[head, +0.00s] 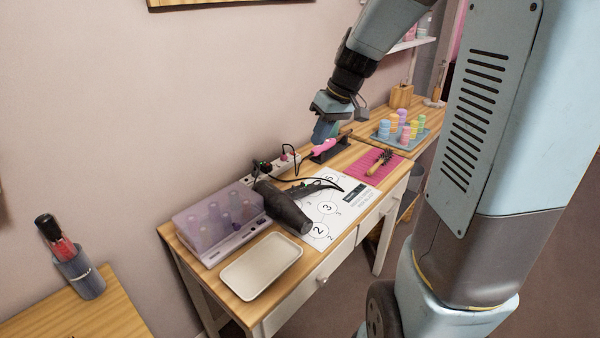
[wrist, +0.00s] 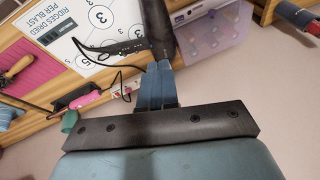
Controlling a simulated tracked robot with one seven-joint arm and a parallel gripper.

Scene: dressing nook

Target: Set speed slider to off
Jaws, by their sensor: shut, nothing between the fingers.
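The black hair dryer (head: 285,207) lies on the wooden table, its handle stretching across the edge of a white printed sheet. In the wrist view the dryer (wrist: 157,25) is beyond my fingertips, with its handle reaching left. I cannot make out a speed slider on it in either view; it is too small or hidden. My gripper (head: 322,132) is over the back part of the table, above the pink tool, apart from the dryer. In the wrist view my gripper's (wrist: 157,66) blue fingers are together with nothing between them.
A translucent purple box (head: 215,222) and a white tray (head: 262,265) stand near the dryer. The printed sheet (head: 345,200), a pink mat (head: 357,170) with a brush, a pink tool (head: 323,147), a power strip (head: 287,160) and a loose black cord lie around.

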